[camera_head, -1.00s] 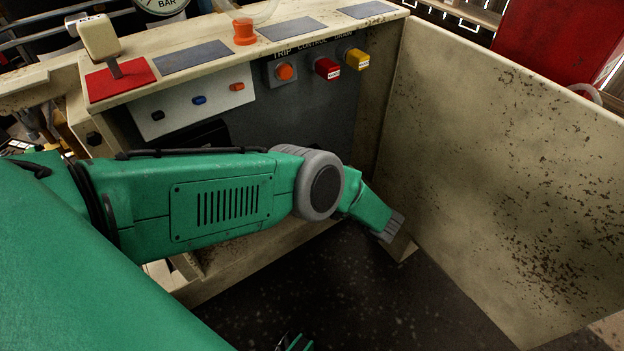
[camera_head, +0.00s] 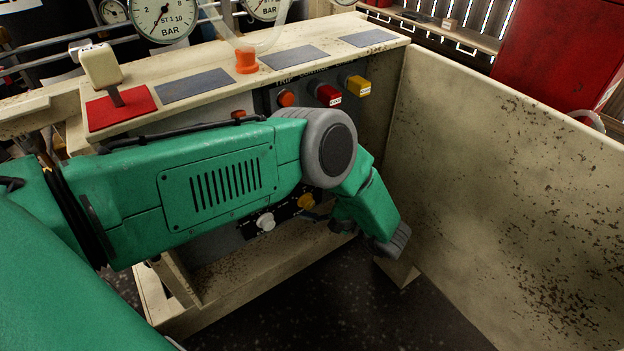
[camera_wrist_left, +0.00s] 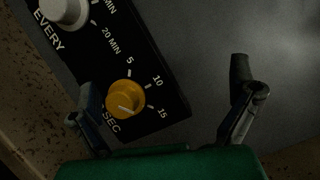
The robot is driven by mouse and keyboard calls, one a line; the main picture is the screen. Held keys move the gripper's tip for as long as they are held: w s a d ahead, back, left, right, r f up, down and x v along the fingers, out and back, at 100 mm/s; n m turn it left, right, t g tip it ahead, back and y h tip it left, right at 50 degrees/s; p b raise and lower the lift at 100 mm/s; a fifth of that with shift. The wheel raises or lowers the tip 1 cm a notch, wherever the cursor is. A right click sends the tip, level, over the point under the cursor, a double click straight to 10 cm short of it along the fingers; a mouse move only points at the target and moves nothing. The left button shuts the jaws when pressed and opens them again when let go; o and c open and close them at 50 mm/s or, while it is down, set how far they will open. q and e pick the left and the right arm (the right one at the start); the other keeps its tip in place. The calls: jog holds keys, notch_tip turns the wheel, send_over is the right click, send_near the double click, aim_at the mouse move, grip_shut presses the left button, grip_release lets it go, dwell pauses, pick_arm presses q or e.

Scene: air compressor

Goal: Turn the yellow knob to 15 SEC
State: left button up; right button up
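The yellow knob (camera_head: 306,202) is on the dark lower panel, partly beside my left arm in the head view. In the left wrist view the yellow knob (camera_wrist_left: 127,100) has marks 5, 10 and 15 around it and the word SEC below. A pale line shows on its face; I cannot tell which mark it points to. My left gripper (camera_wrist_left: 162,78) is open, with the knob between its fingers, close to the left finger. I cannot tell whether they touch. In the head view the left gripper (camera_head: 318,213) is small and partly hidden. My right gripper is out of view.
A white knob (camera_head: 265,222) marked EVERY sits beside the yellow one. Above are an orange button (camera_head: 286,98), a red knob (camera_head: 327,95) and a yellow switch (camera_head: 357,86). A speckled beige wall (camera_head: 500,180) stands close right of my arm. The dark floor is clear.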

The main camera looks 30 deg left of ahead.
aim_at(312, 201)
pick_arm(q)
jog(key=shift+n, duration=0.3)
jog(key=r, duration=0.2)
jog(key=w+r, duration=0.1)
jog(key=r, duration=0.1)
jog(key=shift+r, duration=0.3)
jog(key=c, duration=0.6)
jog(key=shift+s+d+r, duration=0.1)
jog(key=shift+d+r, duration=0.05)
jog(key=shift+d, duration=0.1)
jog(key=shift+c, duration=0.2)
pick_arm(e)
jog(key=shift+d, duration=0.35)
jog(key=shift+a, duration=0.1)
pick_arm(q)
jog(key=shift+a+f, duration=0.25)
jog(key=shift+f, duration=0.05)
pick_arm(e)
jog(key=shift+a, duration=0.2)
